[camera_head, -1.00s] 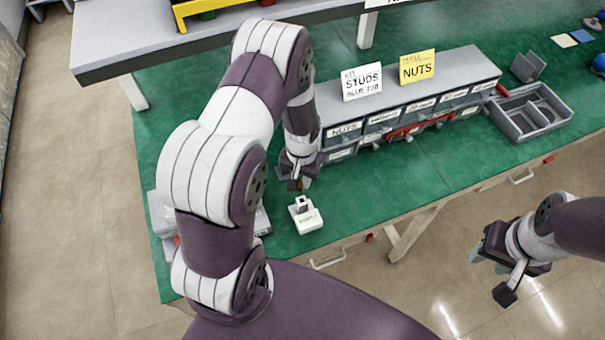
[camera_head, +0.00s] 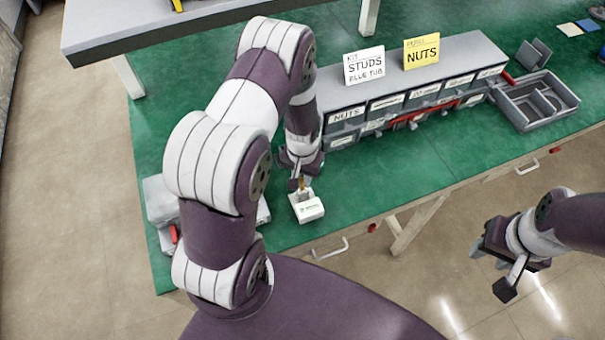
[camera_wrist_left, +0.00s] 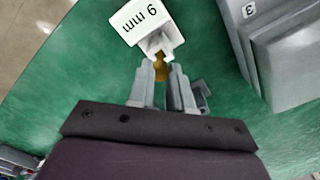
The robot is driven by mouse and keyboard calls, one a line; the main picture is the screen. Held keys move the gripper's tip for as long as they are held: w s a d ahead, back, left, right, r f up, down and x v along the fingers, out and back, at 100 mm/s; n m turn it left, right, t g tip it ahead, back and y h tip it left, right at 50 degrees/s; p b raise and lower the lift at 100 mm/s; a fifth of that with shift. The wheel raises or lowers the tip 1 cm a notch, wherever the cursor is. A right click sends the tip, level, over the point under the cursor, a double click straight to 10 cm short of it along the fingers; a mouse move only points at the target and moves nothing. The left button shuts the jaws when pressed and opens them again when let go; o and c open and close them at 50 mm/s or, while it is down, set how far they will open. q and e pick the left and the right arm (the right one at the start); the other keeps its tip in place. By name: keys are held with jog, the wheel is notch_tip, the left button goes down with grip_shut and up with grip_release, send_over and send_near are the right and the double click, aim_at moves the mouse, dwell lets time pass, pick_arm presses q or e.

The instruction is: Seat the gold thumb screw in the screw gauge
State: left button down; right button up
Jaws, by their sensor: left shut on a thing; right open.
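The white screw gauge (camera_head: 309,212) stands on the green bench mat, just in front of my left gripper (camera_head: 300,184). In the left wrist view the gauge (camera_wrist_left: 139,20) carries a "9 mm" label, and its narrower block faces the jaws. My left gripper (camera_wrist_left: 161,76) is shut on the gold thumb screw (camera_wrist_left: 161,69). The screw's far end is at the gauge's block; I cannot tell how deep it sits, as the opening is hidden. The screw (camera_head: 302,182) shows as a small gold sliver in the head view. My right gripper (camera_head: 495,271) is open and empty, beyond the bench's front edge.
A grey drawer cabinet (camera_head: 430,75) with labelled fronts stands behind and right of the gauge, bearing STUDS (camera_head: 364,66) and NUTS (camera_head: 421,51) signs. A divided grey tray (camera_head: 534,101) is at the right. Grey items lie left, partly behind my arm. The mat right of the gauge is clear.

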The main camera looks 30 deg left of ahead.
pick_arm(q)
jog(key=c, duration=1)
grip_release()
jog(key=shift+o, duration=0.2)
notch_tip(320, 180, up, 13)
jog(key=b, duration=0.1)
jog(key=shift+b, duration=0.3)
jog(key=shift+f, duration=0.15)
jog(key=s+d+r+m+t, duration=0.1)
jog(key=s+d+r, duration=0.4)
jog(key=s, duration=0.4)
jog(key=shift+d+r, duration=0.15)
jog(key=shift+r, duration=0.3)
